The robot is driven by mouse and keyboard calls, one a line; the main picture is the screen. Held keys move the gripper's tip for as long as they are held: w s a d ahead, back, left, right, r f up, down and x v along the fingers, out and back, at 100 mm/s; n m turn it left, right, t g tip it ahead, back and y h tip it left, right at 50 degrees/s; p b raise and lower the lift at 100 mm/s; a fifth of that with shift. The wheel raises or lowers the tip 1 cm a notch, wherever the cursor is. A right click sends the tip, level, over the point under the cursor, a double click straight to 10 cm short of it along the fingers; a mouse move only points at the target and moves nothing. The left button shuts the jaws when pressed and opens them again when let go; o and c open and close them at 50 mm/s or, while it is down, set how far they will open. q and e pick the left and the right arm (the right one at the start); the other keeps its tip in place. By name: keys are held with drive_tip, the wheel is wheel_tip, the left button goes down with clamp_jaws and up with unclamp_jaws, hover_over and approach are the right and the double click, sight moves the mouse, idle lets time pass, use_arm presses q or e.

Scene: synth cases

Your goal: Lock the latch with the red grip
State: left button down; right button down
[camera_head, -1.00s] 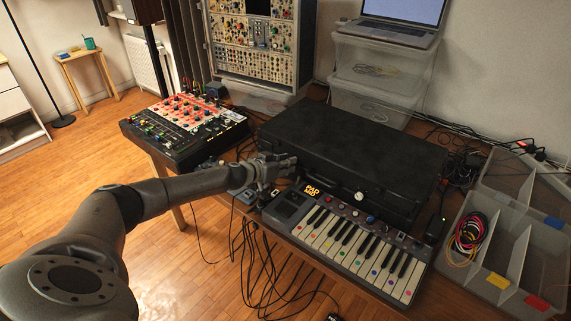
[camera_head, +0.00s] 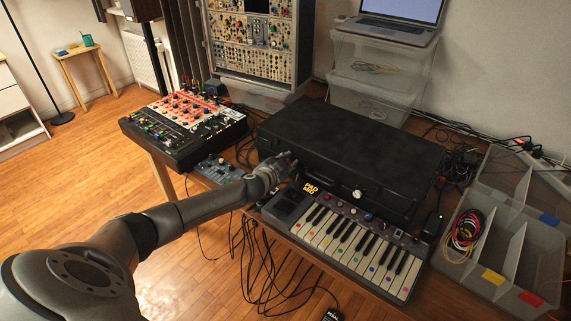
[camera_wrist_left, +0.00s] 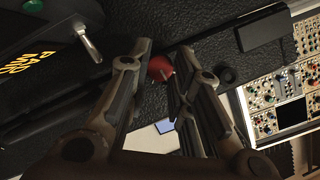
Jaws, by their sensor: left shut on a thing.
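A large closed black case (camera_head: 350,150) lies on the table behind the small keyboard (camera_head: 345,243). My left gripper (camera_head: 289,163) is at the front left part of the case. In the left wrist view, the red grip (camera_wrist_left: 160,68) shows between the fingertips of my left gripper (camera_wrist_left: 162,60), which is shut on it. The latch body under the grip is mostly hidden by the fingers, so I cannot tell its angle. A round metal fitting (camera_head: 358,195) shows farther right on the case front. My right gripper is not in view.
The keyboard stands close in front of the case. A mixer (camera_head: 185,125) and a small blue-grey device (camera_head: 217,170) are to the left. A divided clear tray (camera_head: 510,240) with cables is at the right. Clear boxes (camera_head: 375,85) with a laptop on top stand behind.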

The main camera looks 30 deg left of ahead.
use_arm(q)
drive_tip(key=shift+d+f+m+y+b, duration=0.1)
drive_tip(key=shift+f+m+y+b, duration=0.3)
drive_tip(key=shift+m+b, duration=0.3)
drive_tip(key=m+t+y+b, duration=0.1)
drive_tip(key=m+b, duration=0.1)
drive_tip(key=b, duration=0.1)
drive_tip(key=m+t+y+b, duration=0.1)
drive_tip(key=m+b, duration=0.2)
drive_tip(key=b, duration=0.1)
drive_tip(key=shift+f+y, duration=0.15)
drive_tip(key=shift+y, duration=0.15)
drive_tip(key=shift+d+m+t+b, duration=0.1)
drive_tip(key=shift+m+t+b, duration=0.2)
drive_tip(key=shift+m+b, duration=0.25)
drive_tip(key=shift+r, duration=0.2)
drive_tip(key=c, duration=1.3)
unclamp_jaws()
drive_tip(key=shift+s, duration=0.15)
